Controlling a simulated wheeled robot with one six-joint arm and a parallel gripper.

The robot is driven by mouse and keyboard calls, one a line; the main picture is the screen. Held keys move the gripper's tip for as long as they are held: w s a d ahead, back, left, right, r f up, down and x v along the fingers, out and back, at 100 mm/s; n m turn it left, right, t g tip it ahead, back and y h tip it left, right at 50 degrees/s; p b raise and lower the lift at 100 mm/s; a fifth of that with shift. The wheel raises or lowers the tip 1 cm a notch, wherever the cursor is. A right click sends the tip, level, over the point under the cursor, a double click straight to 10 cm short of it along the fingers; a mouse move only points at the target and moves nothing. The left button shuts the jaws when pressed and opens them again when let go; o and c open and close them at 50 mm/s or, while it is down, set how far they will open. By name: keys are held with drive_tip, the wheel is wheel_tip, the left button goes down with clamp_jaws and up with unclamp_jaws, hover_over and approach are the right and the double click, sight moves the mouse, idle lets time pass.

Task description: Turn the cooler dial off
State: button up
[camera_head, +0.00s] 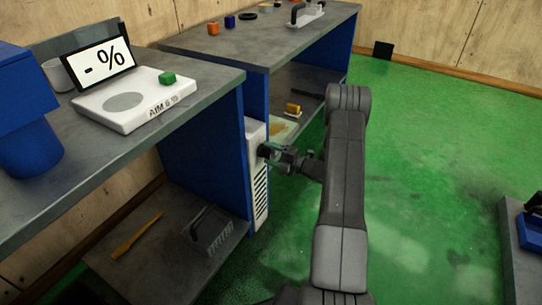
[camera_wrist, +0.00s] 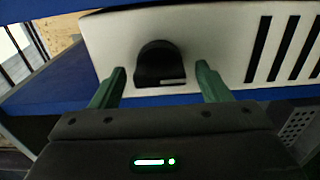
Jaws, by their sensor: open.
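The cooler is a white box with dark vent slots, standing between the blue bench panels in the head view (camera_head: 261,197); its white front fills the upper wrist view (camera_wrist: 215,38). The black cooler dial (camera_wrist: 158,62) sticks out from this front, left of the slots. A small pale mark shows at its lower right edge. My gripper (camera_wrist: 161,80) is open, with one green finger on each side of the dial and visible gaps to it. In the head view my gripper (camera_head: 277,153) is at the cooler's upper front, and the dial is hard to make out there.
Grey benches with blue side panels stand left and behind. A lower shelf holds a grey basket (camera_head: 209,230) and a yellow tool (camera_head: 136,237). Green floor is open at right.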

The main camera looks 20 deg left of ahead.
drive_tip(key=c, duration=1)
